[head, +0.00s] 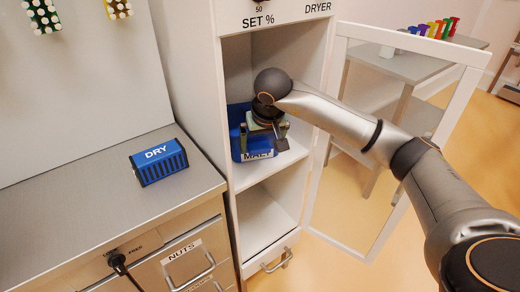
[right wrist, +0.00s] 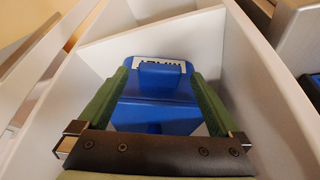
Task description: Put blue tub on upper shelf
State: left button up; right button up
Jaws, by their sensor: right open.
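The blue tub (head: 237,118) sits on the upper shelf (head: 288,158) inside the white dryer cabinet. A white label reading MALT is on its front. My right gripper (head: 264,140) is in the cabinet, in front of the tub and hiding much of it. In the right wrist view the gripper (right wrist: 162,76) is open, its green fingers on either side of the blue tub (right wrist: 155,115) and its handle-like front part. I cannot tell whether the fingers touch it. My left gripper is not in view.
The cabinet's framed door (head: 399,55) stands open on the right, beside my right arm. The lower compartment (head: 262,215) looks empty. A blue DRY block (head: 159,163) lies on the steel counter (head: 75,215) at left. A table with coloured items (head: 432,29) stands behind the door.

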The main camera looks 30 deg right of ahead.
jog(key=d+v, duration=0.1)
jog(key=v, duration=0.6)
jog(key=shift+a+r, duration=0.35)
jog(key=shift+a, duration=0.2)
jog(key=shift+s, duration=0.15)
